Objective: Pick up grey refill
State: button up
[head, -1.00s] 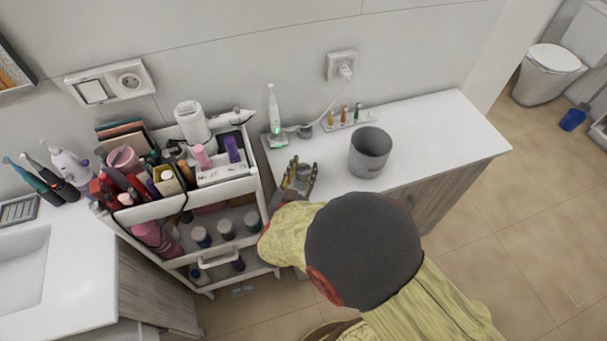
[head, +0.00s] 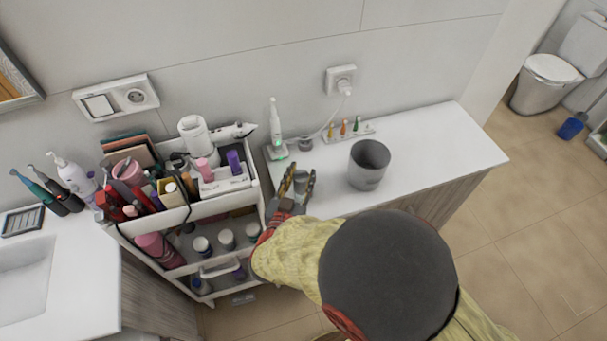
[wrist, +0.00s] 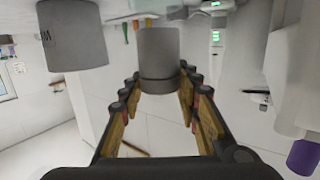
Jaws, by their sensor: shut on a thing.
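The grey refill (head: 301,184) is a small grey cylinder between the fingers of my gripper (head: 299,178), at the front left end of the white counter. In the wrist view the grey refill (wrist: 159,52) stands between the fingertips of my gripper (wrist: 160,84), with a darker band near its gripper-side end. My gripper is shut on it. The fingers hide part of its sides in the head view, and I cannot tell how far it is above the counter.
A larger grey bin (head: 369,165) stands on the counter (head: 440,150) to the right. An electric toothbrush (head: 275,125), a small grey cylinder (head: 305,144) and a tray of small bottles (head: 350,130) are behind. The crowded white cart (head: 222,210) is close on the left.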

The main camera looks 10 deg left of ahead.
aim_at(296, 178)
jog(key=s+r, duration=0.2)
jog(key=s+r+p, duration=0.1)
jog(key=r, duration=0.1)
jog(key=shift+s+a, duration=0.2)
jog(key=shift+a, duration=0.05)
jog(key=s+r+p, duration=0.1)
jog(key=s+r, duration=0.2)
jog(key=s, duration=0.5)
jog(key=shift+a+p, duration=0.15)
jog(key=shift+p, duration=0.2)
